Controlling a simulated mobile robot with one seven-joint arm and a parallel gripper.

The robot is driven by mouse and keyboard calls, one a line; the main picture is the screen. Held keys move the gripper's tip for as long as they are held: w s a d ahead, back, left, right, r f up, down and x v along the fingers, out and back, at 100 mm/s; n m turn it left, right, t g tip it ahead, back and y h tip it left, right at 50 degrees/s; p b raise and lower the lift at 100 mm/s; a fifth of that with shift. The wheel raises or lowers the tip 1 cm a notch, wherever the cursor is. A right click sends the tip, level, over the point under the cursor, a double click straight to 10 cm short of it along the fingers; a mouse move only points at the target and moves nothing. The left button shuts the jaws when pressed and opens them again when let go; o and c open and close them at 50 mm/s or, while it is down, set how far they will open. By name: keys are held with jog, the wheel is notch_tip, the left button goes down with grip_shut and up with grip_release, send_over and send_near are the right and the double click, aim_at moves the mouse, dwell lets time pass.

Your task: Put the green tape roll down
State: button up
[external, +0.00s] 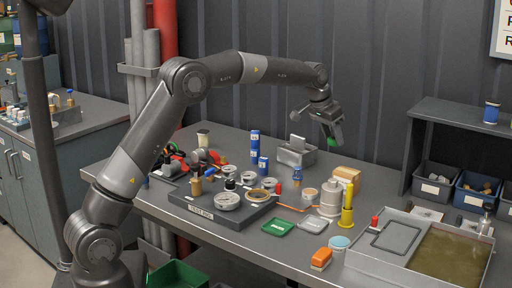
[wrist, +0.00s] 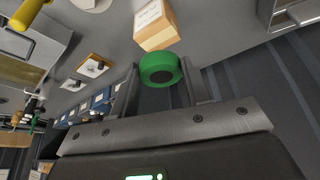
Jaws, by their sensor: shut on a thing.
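The green tape roll (wrist: 160,70) sits between the two fingers of my gripper (wrist: 158,84) in the wrist view, and the gripper is shut on it. In the external view my gripper (external: 329,122) hangs above the back part of the grey table (external: 350,262), near the back wall. Only a small green bit of the roll (external: 332,141) shows there below the fingers. The roll is held in the air, apart from the table.
A cardboard box (external: 346,175) stands on the table below the gripper. A metal container (external: 296,154) is to its left, and a yellow cylinder (external: 347,208) stands in front. A metal tray (external: 450,255) and shelf bins (external: 437,183) are at right. Bare tabletop shows between objects.

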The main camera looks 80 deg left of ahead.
jog(key=s+a+n, duration=0.2)
jog(key=s+a, duration=0.2)
jog(key=a, duration=1.1)
jog(key=n+g+y, duration=0.1)
jog(key=n+y, duration=0.1)
jog(key=n, duration=0.1)
send_over(263, 151)
jog(key=s+d, duration=0.1)
notch_tip(263, 151, down, 14)
jog(key=shift+d+r, duration=0.1)
jog(key=shift+d, duration=0.05)
jog(key=shift+f, duration=2)
jog(key=shift+f, duration=0.1)
jog(key=o, duration=1)
